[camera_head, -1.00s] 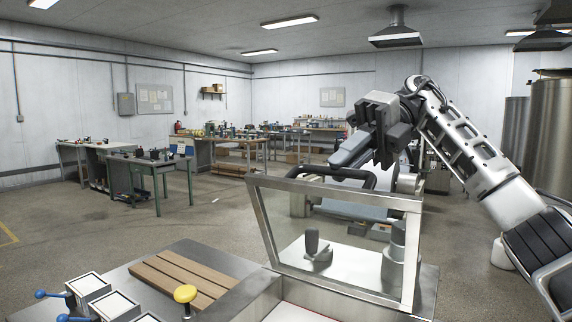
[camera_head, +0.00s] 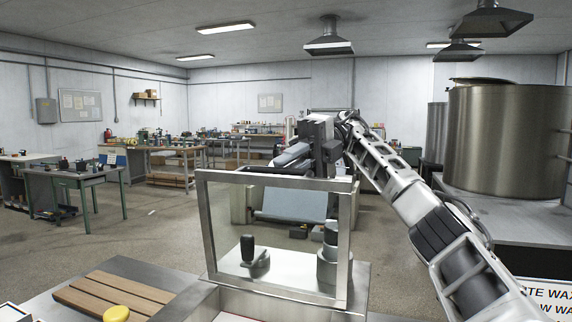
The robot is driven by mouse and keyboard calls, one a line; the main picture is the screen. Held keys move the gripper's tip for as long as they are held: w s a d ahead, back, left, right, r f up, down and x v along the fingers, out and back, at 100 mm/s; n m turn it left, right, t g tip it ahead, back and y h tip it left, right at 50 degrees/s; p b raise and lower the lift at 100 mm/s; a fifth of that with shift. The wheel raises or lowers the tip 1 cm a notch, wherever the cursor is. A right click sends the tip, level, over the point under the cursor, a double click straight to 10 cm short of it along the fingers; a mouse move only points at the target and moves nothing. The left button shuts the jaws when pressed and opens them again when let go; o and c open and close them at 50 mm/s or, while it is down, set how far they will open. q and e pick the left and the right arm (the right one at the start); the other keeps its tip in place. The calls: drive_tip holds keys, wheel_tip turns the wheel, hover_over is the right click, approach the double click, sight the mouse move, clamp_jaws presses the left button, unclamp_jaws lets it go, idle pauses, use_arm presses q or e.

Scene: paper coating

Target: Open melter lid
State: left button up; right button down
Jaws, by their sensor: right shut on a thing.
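The melter lid (camera_head: 345,235) is a clear pane in a metal frame. Through the pane I see a black knob-like part (camera_head: 248,250) and a grey cylinder (camera_head: 328,262) on a metal surface. My left gripper is out of view.
A large steel tank (camera_head: 510,140) stands at the right, above a white sign (camera_head: 550,296). Workbenches line the back left. Open floor lies left of the lid.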

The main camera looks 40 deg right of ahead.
drive_tip(key=c, duration=1.5)
unclamp_jaws()
drive_tip(key=shift+o, duration=0.2)
use_arm(q)
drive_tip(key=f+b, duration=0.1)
drive_tip(key=b, duration=0.3)
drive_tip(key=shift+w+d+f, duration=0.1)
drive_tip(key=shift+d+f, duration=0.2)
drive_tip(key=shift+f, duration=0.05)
use_arm(e)
drive_tip(key=s+a+r, duration=0.9)
drive_tip(key=s+r, duration=0.1)
drive_tip(key=r, duration=0.3)
drive_tip(key=shift+s+a, duration=0.2)
drive_tip(key=shift+s, duration=0.05)
